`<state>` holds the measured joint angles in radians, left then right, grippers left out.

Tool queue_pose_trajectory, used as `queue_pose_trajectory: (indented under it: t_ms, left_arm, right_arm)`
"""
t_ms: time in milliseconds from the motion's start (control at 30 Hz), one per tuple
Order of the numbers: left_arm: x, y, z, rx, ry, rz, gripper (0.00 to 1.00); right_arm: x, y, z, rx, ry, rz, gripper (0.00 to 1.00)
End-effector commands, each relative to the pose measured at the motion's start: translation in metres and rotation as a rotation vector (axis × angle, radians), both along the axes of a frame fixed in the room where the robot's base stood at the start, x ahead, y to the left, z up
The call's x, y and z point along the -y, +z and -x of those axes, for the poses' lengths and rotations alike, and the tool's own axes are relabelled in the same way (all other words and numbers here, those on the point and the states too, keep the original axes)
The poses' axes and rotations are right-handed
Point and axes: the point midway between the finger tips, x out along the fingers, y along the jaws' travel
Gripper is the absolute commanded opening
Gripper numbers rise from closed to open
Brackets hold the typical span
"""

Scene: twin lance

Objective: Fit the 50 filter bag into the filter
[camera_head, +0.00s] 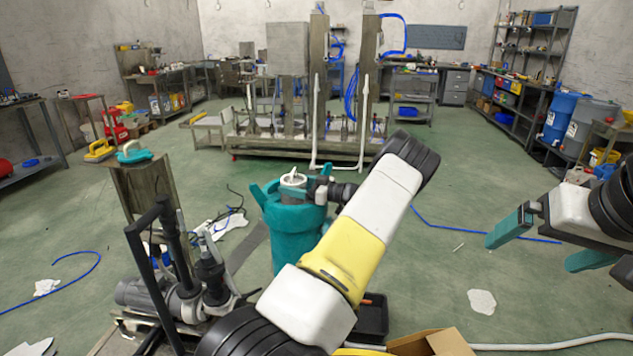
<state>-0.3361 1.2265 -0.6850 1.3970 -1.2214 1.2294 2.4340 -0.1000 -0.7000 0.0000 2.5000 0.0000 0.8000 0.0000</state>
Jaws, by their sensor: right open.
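The filter is a teal cylindrical housing (285,245) standing upright on the floor near the middle. A white round piece with a small raised handle (293,178), possibly the top of the filter bag, shows at its mouth. Anything below that is hidden inside the housing. My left gripper (299,193) is at the mouth, beside the white piece; its fingers blend with the teal housing, so I cannot tell whether it grips. My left arm covers the housing's right side. My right gripper (545,246) is open and empty at the right, over bare floor, well apart from the filter.
A grey pump assembly (190,285) stands left of the filter. Behind it, a post (145,195) bears a teal-handled object (133,153). An open cardboard box (425,343) is at the bottom.

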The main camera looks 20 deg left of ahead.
Motion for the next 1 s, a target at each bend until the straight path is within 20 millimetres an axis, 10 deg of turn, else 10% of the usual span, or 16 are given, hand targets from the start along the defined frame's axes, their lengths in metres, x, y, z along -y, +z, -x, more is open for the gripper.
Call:
queue_pose_trajectory:
  t_ms: [133,433,667,1000]
  left_arm:
    - [0.0,-0.002,0.0,-0.004,0.0,0.003,1.0]
    - [0.0,0.001,0.0,-0.004,-0.001,0.004,1.0]
    - [0.001,0.04,0.0,0.003,-0.001,0.002,1.0]
    - [0.047,0.044,0.075,-0.003,-0.003,0.001,1.0]
  right_arm:
    - [0.0,0.0,0.0,0.0,0.0,0.0,1.0]
    - [0.0,0.0,0.0,0.0,0.0,0.0,1.0]
    - [0.0,0.0,0.0,0.0,0.0,0.0,1.0]
    - [0.0,0.0,0.0,0.0,0.0,0.0,1.0]
